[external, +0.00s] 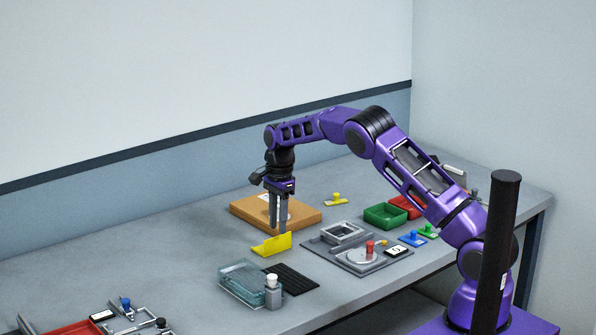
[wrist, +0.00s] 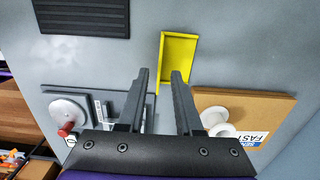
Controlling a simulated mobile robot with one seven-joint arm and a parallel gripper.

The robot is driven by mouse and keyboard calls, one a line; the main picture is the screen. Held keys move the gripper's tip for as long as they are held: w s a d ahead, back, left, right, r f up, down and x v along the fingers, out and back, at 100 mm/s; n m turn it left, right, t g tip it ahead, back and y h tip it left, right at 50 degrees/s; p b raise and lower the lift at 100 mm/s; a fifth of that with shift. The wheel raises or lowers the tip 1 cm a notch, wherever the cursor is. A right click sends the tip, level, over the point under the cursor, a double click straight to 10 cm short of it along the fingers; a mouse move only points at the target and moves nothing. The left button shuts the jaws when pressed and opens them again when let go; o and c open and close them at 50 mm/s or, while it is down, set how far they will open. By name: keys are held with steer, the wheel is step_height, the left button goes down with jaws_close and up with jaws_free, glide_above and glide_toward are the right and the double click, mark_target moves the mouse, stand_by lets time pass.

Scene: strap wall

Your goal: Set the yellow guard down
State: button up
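The yellow guard (external: 270,245) is a small angled piece with a raised edge. In the external view it appears to rest on the grey bench, just in front of the orange-brown board. My gripper (external: 278,231) points straight down over it, with the fingertips close to its raised edge. In the wrist view the guard (wrist: 180,62) lies just beyond the fingertips, and its near left edge reaches into the gap between the fingers. My gripper (wrist: 160,76) is open there, with both fingers clearly apart. I cannot tell whether a finger touches the guard.
The brown board (external: 250,209) carries a white spool (wrist: 215,118). A grey fixture (external: 362,260) with a red knob stands to the right. A clear tray (external: 243,282) and a black ribbed mat (external: 292,279) lie nearer the front edge. Green (external: 384,215) and red bins stand further right.

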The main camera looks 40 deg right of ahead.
mark_target(278, 237)
step_height(278, 237, up, 6)
steer(key=shift+d+r, duration=0.15)
steer(key=shift+r, duration=0.05)
steer(key=o, duration=0.4)
steer(key=shift+r, duration=0.45)
steer(key=shift+c, duration=0.2)
